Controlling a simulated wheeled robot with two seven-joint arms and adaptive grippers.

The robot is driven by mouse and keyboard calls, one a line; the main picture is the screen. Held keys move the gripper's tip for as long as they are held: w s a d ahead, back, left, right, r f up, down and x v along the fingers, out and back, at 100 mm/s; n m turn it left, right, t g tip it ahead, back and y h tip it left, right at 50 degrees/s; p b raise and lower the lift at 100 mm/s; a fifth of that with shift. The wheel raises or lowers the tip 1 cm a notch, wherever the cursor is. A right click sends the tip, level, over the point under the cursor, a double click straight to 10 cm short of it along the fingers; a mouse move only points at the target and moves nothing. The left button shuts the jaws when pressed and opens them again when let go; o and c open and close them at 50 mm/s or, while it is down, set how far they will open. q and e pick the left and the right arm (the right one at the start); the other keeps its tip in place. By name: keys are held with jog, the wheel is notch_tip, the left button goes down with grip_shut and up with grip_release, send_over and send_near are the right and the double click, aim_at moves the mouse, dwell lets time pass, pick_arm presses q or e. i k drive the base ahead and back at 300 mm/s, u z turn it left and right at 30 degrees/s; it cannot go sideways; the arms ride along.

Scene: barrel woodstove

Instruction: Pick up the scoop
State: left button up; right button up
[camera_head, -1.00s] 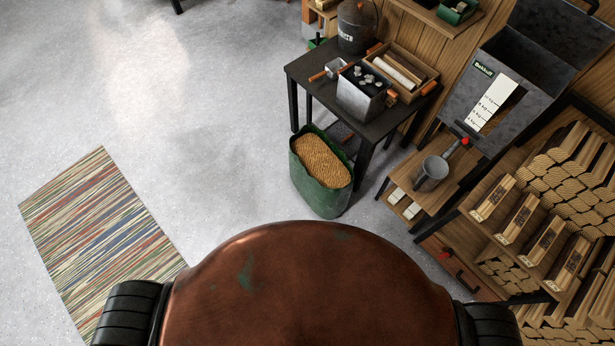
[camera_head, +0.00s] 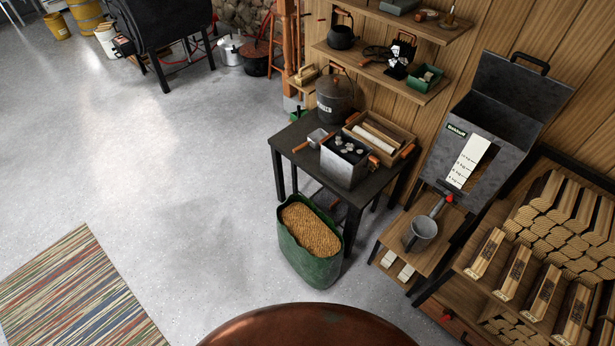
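A small grey metal scoop (camera_head: 317,137) with an orange-brown wooden handle lies on the left part of the dark table (camera_head: 286,142). It is left of a metal box (camera_head: 343,168) with pale lumps on top. A grey cup-shaped vessel (camera_head: 422,230) stands on a low wooden stand below the hopper's outlet; I cannot tell if it is also a scoop. Neither of my grippers is in view.
A green sack of pellets (camera_head: 318,268) stands on the floor before the table. A wooden tray (camera_head: 405,152) and a dark lidded bucket (camera_head: 334,100) are on the table. The metal hopper (camera_head: 490,115) and firewood rack (camera_head: 460,265) stand right. Floor at left is clear around a striped rug (camera_head: 85,290).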

aim_at(314, 137)
jog(key=u, duration=0.75)
jog(key=k, duration=1)
jog(key=u, duration=1.2)
jog(key=i, duration=2.2)
jog(key=z, duration=0.55)
jog(key=i, duration=1.6)
jog(key=z, duration=1.65)
jog(key=i, duration=1.05)
jog(key=z, duration=1.05)
